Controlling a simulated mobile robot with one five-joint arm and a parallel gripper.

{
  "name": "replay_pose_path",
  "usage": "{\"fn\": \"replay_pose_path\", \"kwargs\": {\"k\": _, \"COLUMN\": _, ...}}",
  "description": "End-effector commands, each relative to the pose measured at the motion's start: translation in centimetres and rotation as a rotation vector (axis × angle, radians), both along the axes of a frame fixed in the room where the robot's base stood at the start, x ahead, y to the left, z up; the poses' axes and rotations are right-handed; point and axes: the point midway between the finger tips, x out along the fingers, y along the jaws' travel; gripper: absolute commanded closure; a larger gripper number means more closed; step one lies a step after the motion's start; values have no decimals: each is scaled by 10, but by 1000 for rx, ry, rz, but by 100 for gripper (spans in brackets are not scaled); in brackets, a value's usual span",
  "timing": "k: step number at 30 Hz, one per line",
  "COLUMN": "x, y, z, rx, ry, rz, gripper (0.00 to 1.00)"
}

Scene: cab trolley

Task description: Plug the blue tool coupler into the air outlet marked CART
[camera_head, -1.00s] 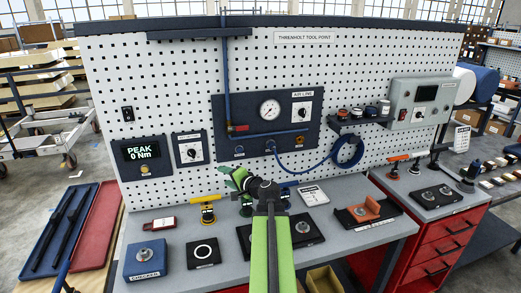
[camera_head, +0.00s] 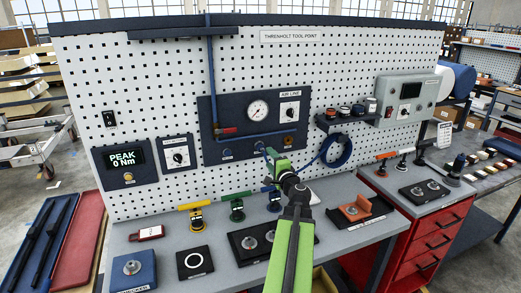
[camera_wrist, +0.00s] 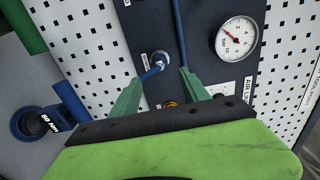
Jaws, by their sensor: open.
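The dark air panel (camera_head: 205,110) is on the pegboard. Its right outlet (camera_wrist: 159,57) has the blue coupler (camera_wrist: 152,72) in or against it; the hose leads away from there. The left outlet (camera_head: 227,153) looks empty. Outlet labels are too small or cut off, so I cannot tell which is marked CART. My gripper (camera_wrist: 161,79) is open in front of the panel, its green fingertips either side of the blue coupler and hose in the picture. I cannot tell how far apart they are in depth. In the head view my gripper (camera_head: 270,164) partly hides this area.
The blue hose coil (camera_head: 336,150) hangs to the right. A gauge (camera_head: 258,109) and a blue pipe (camera_head: 210,85) are above the outlets. Upright coloured tools, such as a green one (camera_head: 237,208), stand on the bench (camera_head: 222,225) below. A shelf (camera_head: 345,123) holds small parts.

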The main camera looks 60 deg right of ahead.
Motion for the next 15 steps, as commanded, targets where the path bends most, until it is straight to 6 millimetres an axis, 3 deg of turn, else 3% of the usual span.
{"fn": "replay_pose_path", "kwargs": {"k": 15, "x": 58, "y": -40, "z": 0, "rx": 0, "ry": 0, "rz": 6, "gripper": 46}}
